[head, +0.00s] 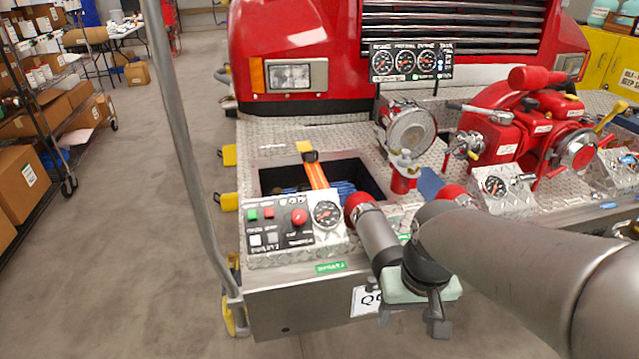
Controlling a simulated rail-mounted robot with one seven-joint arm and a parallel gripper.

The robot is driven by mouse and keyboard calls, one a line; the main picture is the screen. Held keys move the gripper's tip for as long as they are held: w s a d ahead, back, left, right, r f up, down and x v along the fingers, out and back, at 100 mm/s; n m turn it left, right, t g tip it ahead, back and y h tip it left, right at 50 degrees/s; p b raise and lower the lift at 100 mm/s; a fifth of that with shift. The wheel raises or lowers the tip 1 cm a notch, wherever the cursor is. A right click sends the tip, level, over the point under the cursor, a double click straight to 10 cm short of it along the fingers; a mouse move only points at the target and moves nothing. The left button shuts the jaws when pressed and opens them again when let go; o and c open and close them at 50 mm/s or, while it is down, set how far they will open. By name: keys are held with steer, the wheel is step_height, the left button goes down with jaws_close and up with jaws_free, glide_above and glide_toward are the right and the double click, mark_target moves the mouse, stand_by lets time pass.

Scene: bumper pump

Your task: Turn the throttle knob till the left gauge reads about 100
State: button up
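A control panel (272,247) on the bumper's front left carries a red round knob (299,217), with small green, red, white and grey buttons to its left. A dial gauge (327,213) sits to the knob's right. The small labels are too blurred to read. My gripper (412,320) hangs in front of the bumper's front edge, right of the panel, fingers apart and empty. It touches neither knob nor panel.
An open well (325,180) with orange straps and blue hose lies behind the panel. A red pump (515,130) and another gauge (494,186) are to the right. A grey pole (188,150) stands left of the bumper. Floor (110,270) is clear at left.

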steer(key=w+a+r+n+t+p, duration=0.1)
steer(key=w+a+r, duration=0.3)
steer(key=w, duration=0.6)
steer(key=w+a+r+n+t, duration=0.1)
steer(key=w+a, duration=0.5)
steer(key=w, duration=0.3)
steer(key=n+t+y+p, duration=0.1)
steer(key=n, duration=0.1)
glide_toward(299, 215)
steer(key=p+x, duration=0.2)
steer(key=x, duration=0.7)
steer(key=shift+w+f, duration=0.1)
steer(key=shift+f, duration=0.2)
steer(key=c, duration=1)
